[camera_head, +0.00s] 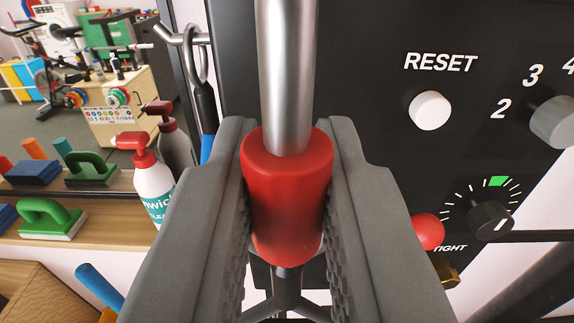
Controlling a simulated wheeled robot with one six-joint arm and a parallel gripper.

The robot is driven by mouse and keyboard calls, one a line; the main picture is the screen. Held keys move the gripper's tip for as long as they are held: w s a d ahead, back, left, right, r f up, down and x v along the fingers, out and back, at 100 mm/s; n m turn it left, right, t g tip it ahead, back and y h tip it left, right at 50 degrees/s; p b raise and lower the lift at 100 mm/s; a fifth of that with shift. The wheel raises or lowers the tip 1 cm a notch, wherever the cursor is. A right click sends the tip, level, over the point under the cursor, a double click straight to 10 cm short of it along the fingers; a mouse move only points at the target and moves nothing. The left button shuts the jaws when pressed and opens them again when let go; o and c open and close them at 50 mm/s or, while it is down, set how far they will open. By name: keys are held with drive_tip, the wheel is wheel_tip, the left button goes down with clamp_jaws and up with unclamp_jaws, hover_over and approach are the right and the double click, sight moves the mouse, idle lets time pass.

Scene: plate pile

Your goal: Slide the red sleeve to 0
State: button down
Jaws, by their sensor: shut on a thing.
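The red sleeve (287,195) is a smooth red cylinder around a vertical silvery rod (286,70). My gripper (288,215) is shut on it, with one dark grey finger on each side and ridged pads against the red surface. The rod runs up out of the sleeve's top to the picture's upper edge. A dark forked part (288,290) shows just below the sleeve. I see no 0 mark along the rod in this view.
A black panel (370,60) stands close behind, with a white RESET button (430,110), a numbered grey knob (555,121), a black dial (490,219) and a red ball knob (428,231) near my right finger.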

drive_tip(key=shift+r, duration=1.2)
drive_tip(key=c, duration=1.3)
unclamp_jaws()
drive_tip(key=s+f, duration=0.3)
drive_tip(key=s, duration=1.6)
drive_tip(key=s+f, duration=0.3)
drive_tip(key=s, duration=1.5)
drive_tip(key=shift+g, duration=0.3)
drive_tip(key=s+f, duration=0.4)
drive_tip(key=s, duration=0.2)
drive_tip(key=s+f, duration=0.5)
drive_tip(key=s, duration=0.1)
drive_tip(key=s+f, duration=0.5)
drive_tip(key=s, duration=0.2)
drive_tip(key=shift+f, duration=0.25)
